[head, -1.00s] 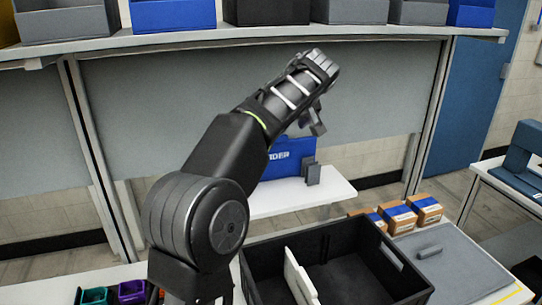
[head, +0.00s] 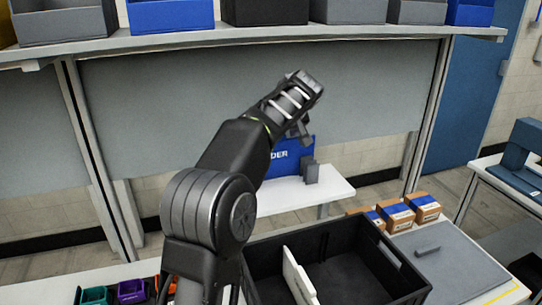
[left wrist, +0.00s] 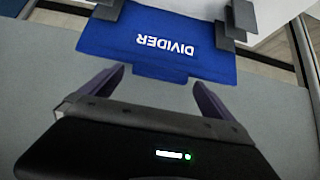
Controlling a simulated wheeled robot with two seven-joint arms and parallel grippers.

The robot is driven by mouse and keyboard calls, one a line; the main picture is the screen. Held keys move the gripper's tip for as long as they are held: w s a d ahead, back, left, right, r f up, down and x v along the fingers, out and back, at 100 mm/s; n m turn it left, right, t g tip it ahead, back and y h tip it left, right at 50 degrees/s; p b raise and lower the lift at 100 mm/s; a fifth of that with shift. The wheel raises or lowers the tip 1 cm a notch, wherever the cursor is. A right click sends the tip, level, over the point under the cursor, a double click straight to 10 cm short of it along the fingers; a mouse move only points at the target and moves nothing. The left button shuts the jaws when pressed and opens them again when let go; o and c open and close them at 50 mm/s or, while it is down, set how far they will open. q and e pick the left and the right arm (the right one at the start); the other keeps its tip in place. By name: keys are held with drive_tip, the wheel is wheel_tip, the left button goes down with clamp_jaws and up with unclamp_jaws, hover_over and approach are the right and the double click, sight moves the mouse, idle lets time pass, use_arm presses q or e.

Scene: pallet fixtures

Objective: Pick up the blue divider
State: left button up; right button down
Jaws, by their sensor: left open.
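The blue divider (head: 285,158) stands upright on a small white table behind the black crate, partly hidden by my left arm in the head view. It also shows in the left wrist view (left wrist: 165,45), its white DIVIDER lettering upside down, with grey holder pieces (left wrist: 237,22) at its sides. My left gripper (left wrist: 155,88) is open and empty. Its two fingers point toward the divider's near edge, with a gap between them and the divider. In the head view my left gripper (head: 301,132) is mostly hidden, above the divider. My right gripper is not in view.
The small white table (head: 335,188) has bare room right of the holder. A black crate (head: 345,226) with a white panel (head: 298,277) inside stands in front. Cartons (head: 398,213) and a grey mat (head: 455,260) lie to its right. A shelf (head: 250,34) of bins runs above.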

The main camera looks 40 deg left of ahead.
use_arm(q)
drive_tip(key=shift+w+a+f, duration=0.25)
drive_tip(key=shift+a+f, duration=0.1)
drive_tip(key=shift+f, duration=0.05)
drive_tip(key=shift+c, duration=0.3)
drive_tip(key=c, duration=2)
